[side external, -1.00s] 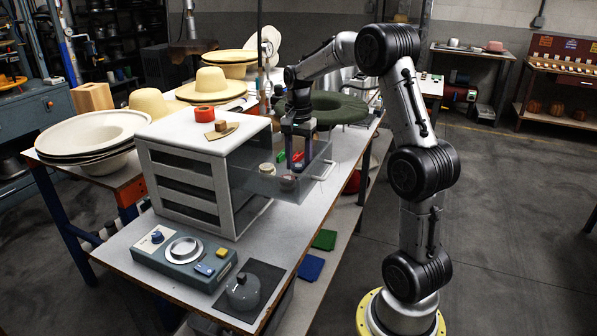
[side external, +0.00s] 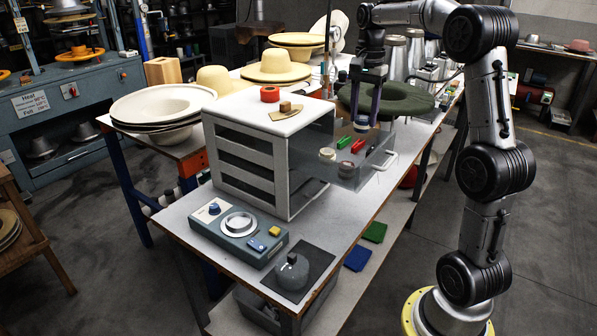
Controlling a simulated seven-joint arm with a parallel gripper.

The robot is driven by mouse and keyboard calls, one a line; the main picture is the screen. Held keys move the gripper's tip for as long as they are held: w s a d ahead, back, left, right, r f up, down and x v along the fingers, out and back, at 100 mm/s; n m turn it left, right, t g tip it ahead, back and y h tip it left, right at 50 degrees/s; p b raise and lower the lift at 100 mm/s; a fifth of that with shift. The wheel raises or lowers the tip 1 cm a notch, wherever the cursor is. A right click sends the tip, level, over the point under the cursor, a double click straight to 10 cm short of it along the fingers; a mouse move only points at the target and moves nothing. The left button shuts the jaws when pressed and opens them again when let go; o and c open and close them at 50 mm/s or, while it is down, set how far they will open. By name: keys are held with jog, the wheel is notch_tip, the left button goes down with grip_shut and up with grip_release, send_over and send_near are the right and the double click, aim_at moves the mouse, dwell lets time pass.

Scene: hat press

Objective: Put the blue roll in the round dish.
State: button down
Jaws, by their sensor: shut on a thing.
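My gripper (side external: 362,108) hangs above the open clear drawer (side external: 375,170) of the white cabinet. Its fingers point down and are shut on a small roll (side external: 360,125), which shows pale with a blue part; this looks like the blue roll. The fingers partly hide it. It is held above the drawer's contents. A round metal dish (side external: 252,223) sits on top of the grey-blue control box, at the front of the bench, away from the gripper.
The drawer holds pale rolls (side external: 327,154), a green piece (side external: 344,142) and a red piece (side external: 358,146). A lidded grey pot (side external: 292,272) stands beside the control box.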

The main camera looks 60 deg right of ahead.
aim_at(363, 118)
notch_tip(363, 118, up, 5)
jog(key=shift+r, duration=0.2)
jog(key=w+a+n, duration=0.4)
jog(key=a+n, duration=0.3)
jog(key=a, duration=0.6)
jog(key=w+a+n, duration=0.4)
jog(key=a+n, duration=0.3)
jog(key=a, duration=0.5)
notch_tip(363, 118, down, 15)
jog(key=w+f, duration=0.3)
jog(key=w, duration=0.1)
jog(key=w+f, duration=0.3)
jog(key=w, duration=0.1)
jog(key=w+f, duration=0.3)
jog(key=w, duration=0.1)
jog(key=shift+w+d+f, duration=0.15)
jog(key=shift+f, duration=0.05)
jog(key=shift+w+f, duration=0.55)
jog(key=shift+f, duration=1.65)
jog(key=shift+f, duration=0.1)
